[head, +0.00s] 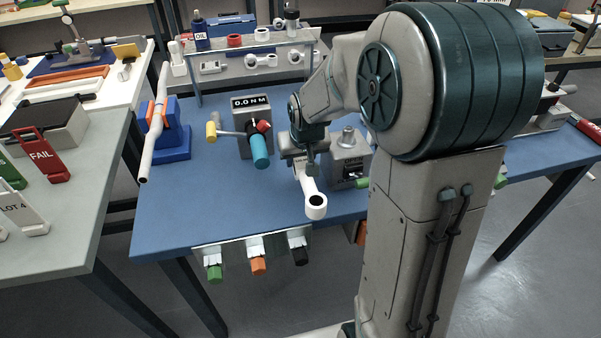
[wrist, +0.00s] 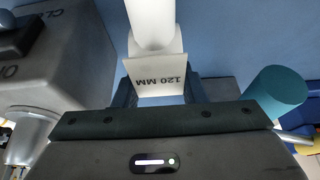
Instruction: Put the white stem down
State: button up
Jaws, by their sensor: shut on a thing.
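The white stem (head: 315,200) is a short white tube with a round open clamp end at the bottom in the head view. A tag reading "120 MM" (wrist: 157,78) sits on the stem, which also shows in the wrist view (wrist: 152,22). My gripper (head: 305,168) is shut on the stem near the tag. The stem points toward the front edge of the blue bench (head: 190,215). I cannot tell whether it touches the bench top.
A torque tester reading "0.0 NM" (head: 251,103) with a teal cylinder (head: 260,150) stands left of my gripper. A grey box (head: 348,165) stands right. A rack (head: 262,65) is behind. Bare bench lies front left.

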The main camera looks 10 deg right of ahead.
jog(key=shift+f, duration=2)
jog(key=shift+f+b, duration=0.1)
jog(key=shift+b, duration=0.25)
jog(key=o, duration=1.1)
